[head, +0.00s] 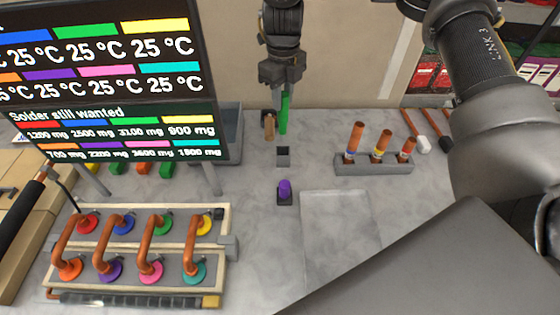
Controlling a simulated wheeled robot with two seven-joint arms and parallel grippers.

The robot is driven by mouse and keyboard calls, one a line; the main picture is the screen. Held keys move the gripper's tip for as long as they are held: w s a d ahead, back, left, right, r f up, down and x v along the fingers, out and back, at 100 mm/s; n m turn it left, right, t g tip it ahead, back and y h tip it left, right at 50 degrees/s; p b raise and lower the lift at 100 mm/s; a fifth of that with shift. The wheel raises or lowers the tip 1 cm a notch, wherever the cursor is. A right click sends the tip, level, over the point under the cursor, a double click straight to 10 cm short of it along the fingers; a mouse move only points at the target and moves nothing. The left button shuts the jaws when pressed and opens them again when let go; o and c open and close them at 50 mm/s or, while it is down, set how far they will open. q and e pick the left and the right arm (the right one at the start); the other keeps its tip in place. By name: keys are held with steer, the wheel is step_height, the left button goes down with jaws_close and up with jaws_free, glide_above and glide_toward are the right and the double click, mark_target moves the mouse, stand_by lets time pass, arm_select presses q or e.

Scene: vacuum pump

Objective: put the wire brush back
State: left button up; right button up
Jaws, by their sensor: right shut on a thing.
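My right gripper (282,78) comes down from the top middle, shut on the upper end of the wire brush (284,115). The brush hangs about upright, a green strip with a brown block beside its lower left. I cannot tell whether its lower end touches the table. A small dark square holder (283,157), open at the top and looking empty, stands just below the brush in the picture. My left gripper is not in view.
A purple piece (284,190) stands in another small holder. A grey rack (372,163) holds several copper tubes. Mallets (418,138) lie at the right. A framed fixture (140,245) with copper pipes and a screen (110,80) stand left. A flat pale plate (340,228) lies in front.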

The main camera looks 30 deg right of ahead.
steer(key=p, duration=0.1)
glide_above(283, 133)
steer(key=f, duration=0.4)
steer(key=shift+w+d+f, duration=0.2)
steer(key=shift+d+f, duration=0.05)
steer(key=shift+d, duration=0.05)
steer(key=shift+w+f, duration=0.25)
steer(key=shift+f, duration=0.45)
steer(key=f+p, duration=0.1)
steer(key=f, duration=0.2)
steer(key=shift+s+f, duration=0.1)
steer(key=shift+s, duration=0.1)
steer(key=shift+w+f, duration=0.15)
steer(key=shift+f, duration=0.25)
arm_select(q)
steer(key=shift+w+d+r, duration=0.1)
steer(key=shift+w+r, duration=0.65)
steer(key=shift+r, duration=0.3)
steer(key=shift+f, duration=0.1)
arm_select(e)
steer(key=o, duration=1)
steer(key=shift+f, duration=0.1)
